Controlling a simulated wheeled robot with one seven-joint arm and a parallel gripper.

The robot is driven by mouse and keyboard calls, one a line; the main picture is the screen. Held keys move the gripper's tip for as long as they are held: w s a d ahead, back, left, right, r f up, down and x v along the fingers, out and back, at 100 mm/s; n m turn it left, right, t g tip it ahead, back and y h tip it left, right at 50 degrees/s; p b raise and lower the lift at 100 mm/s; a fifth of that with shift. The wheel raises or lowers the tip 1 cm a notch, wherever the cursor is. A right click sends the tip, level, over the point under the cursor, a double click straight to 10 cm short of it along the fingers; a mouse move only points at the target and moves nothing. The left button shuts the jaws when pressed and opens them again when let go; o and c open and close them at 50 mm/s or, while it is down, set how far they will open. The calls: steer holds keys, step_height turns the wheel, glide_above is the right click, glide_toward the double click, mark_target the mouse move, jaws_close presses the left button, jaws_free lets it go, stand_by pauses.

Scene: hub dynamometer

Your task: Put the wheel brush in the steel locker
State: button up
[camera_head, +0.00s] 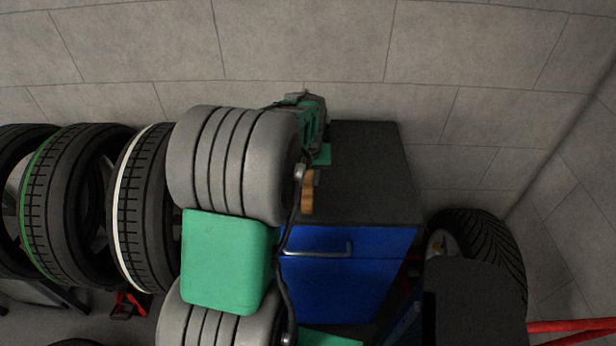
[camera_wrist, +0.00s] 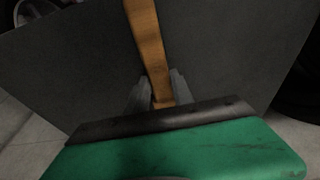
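The wheel brush shows as an orange-brown wooden handle (camera_wrist: 146,35) in the wrist view. It runs from the top edge down between the two grey fingers of my gripper (camera_wrist: 160,84). The fingers lie against both sides of the handle, near its lower end. No bristles show. In the head view a short piece of the brush (camera_head: 308,192) shows beside my arm, over the left side of the cabinet top. My arm hides most of the brush and the fingers there. A blue cabinet (camera_head: 345,285) with a dark top and a metal bar handle (camera_head: 318,251) stands below; its front is shut.
Several tyres stand in a row at the left, one white-striped (camera_head: 135,215). Another tyre (camera_head: 485,240) leans at the right by the wall. A red bar (camera_head: 570,326) lies at the lower right. The cabinet's dark top (camera_head: 370,170) is bare on its right side.

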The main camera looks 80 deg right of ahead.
mark_target(308, 188)
steer(key=o, duration=0.4)
steer(key=shift+r, duration=0.55)
steer(key=w+b+v, duration=0.1)
steer(key=v, duration=1)
steer(key=w+a+n+t, duration=0.1)
steer(key=w+a+n, duration=0.2)
steer(key=w+a, duration=0.6)
steer(key=w+a+n, duration=0.3)
steer(key=w+a, duration=0.4)
steer(key=w, duration=0.4)
steer(key=w+a+f+n+y, duration=0.1)
steer(key=a+n, duration=0.2)
steer(key=a, duration=0.6)
steer(key=w+a+f+n+t, duration=0.1)
steer(key=a+n, duration=0.2)
steer(key=a, duration=0.7)
steer(key=w+a+f+n+t+y, duration=0.1)
steer(key=w+a+f+n, duration=0.1)
steer(key=a, duration=0.8)
steer(key=shift+w+a+n+y, duration=0.1)
steer(key=shift+a+n+y, duration=0.15)
steer(key=shift+n, duration=0.55)
